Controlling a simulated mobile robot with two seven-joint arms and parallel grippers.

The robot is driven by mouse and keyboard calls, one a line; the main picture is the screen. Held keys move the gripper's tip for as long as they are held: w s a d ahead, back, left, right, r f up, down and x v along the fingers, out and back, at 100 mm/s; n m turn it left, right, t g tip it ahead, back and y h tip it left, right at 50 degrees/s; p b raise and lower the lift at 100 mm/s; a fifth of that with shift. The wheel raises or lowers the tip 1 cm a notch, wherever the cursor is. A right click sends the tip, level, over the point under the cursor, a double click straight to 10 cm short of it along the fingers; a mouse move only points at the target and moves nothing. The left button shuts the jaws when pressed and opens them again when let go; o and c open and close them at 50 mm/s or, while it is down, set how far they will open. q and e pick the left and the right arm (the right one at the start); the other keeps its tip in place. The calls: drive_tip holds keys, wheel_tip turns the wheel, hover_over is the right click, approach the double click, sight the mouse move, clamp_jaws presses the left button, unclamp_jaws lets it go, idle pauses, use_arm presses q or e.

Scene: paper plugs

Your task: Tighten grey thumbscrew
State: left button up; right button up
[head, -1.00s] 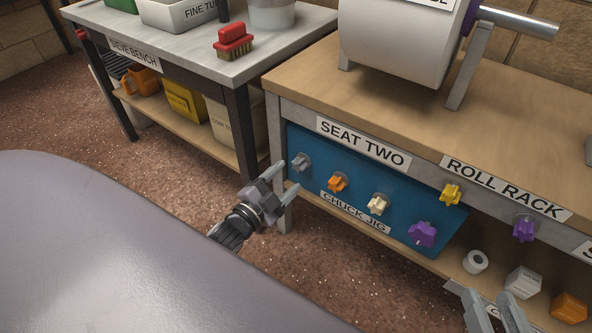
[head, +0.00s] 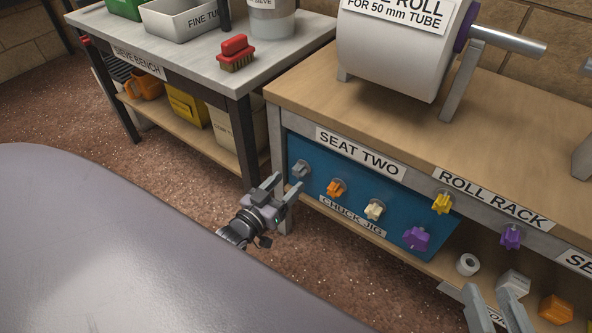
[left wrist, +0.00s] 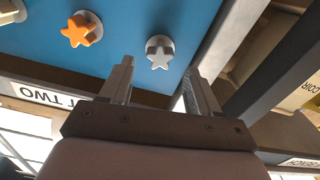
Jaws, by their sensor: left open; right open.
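The grey thumbscrew (head: 301,169) is star-shaped and sits at the left end of the blue chuck jig panel (head: 395,221). It also shows in the left wrist view (left wrist: 159,53), beyond the fingertips and roughly between their lines. My left gripper (head: 286,186) is open and empty, just below and to the left of the thumbscrew, apart from it. The two fingers show in the left wrist view (left wrist: 158,75). My right gripper (head: 494,291) is open and empty at the lower right, in front of the rack's lower shelf.
An orange knob (head: 336,188), a cream knob (head: 374,209) and a purple knob (head: 417,238) share the panel. A yellow knob (head: 442,203) and another purple knob (head: 511,237) are to the right. The sieve bench (head: 180,65) stands left, its leg near my left gripper.

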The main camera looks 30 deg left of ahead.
sight(296, 174)
use_arm(q)
drive_tip(key=shift+n, duration=0.3)
drive_tip(key=shift+w, duration=0.1)
drive_tip(key=shift+w+d+b, duration=0.2)
drive_tip(key=shift+w+b, duration=0.45)
drive_tip(key=shift+w, duration=1.25)
drive_tip(key=c, duration=1)
